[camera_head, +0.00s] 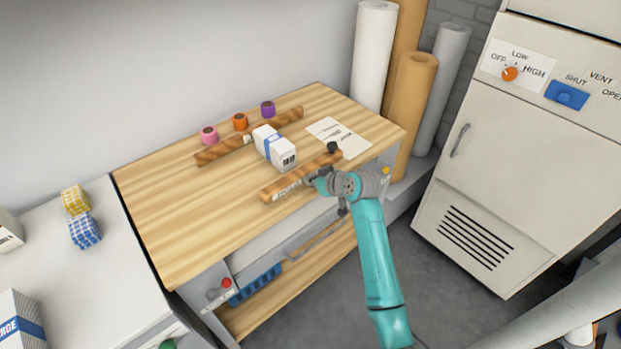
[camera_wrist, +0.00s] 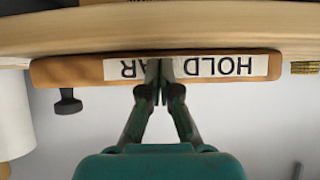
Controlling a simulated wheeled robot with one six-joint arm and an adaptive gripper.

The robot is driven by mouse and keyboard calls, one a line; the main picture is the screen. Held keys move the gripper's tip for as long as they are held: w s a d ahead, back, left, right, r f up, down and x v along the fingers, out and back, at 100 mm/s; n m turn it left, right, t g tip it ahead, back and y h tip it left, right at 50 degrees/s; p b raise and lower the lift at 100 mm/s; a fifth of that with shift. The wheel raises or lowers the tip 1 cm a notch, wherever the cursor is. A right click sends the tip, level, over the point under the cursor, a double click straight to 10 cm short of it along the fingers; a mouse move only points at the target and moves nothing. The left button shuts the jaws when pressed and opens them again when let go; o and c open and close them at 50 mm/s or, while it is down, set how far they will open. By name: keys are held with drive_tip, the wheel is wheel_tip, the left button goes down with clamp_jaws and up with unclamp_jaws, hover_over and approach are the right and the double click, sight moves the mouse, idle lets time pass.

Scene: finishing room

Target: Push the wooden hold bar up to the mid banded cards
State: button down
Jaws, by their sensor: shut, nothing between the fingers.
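The wooden hold bar (camera_head: 322,163) lies on the bench near its front edge, with a black knob at its right end in the head view. In the wrist view the hold bar (camera_wrist: 85,72) shows its "HOLD BAR" label upside down. The banded cards (camera_head: 274,146), a white block with a blue band, stand behind the bar, with a visible gap between them. My gripper (camera_head: 318,184) is shut and empty at the bar's front face. In the wrist view the gripper (camera_wrist: 160,72) covers the label's middle; I cannot tell whether it touches.
Another wooden bar (camera_head: 220,150) lies behind the cards, with pink (camera_head: 208,135), orange (camera_head: 240,122) and purple (camera_head: 267,108) rolls beyond it. A printed sheet (camera_head: 339,137) lies at the right. The bench top (camera_head: 180,210) is clear at left. Tall rolls (camera_head: 413,105) stand beyond the right end.

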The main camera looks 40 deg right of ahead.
sight(303, 172)
drive_tip(key=shift+w+a, duration=0.1)
drive_tip(key=shift+w, duration=2.2)
drive_tip(key=shift+w, duration=1.8)
drive_tip(key=shift+v, duration=2.95)
drive_tip(key=shift+f, duration=0.15)
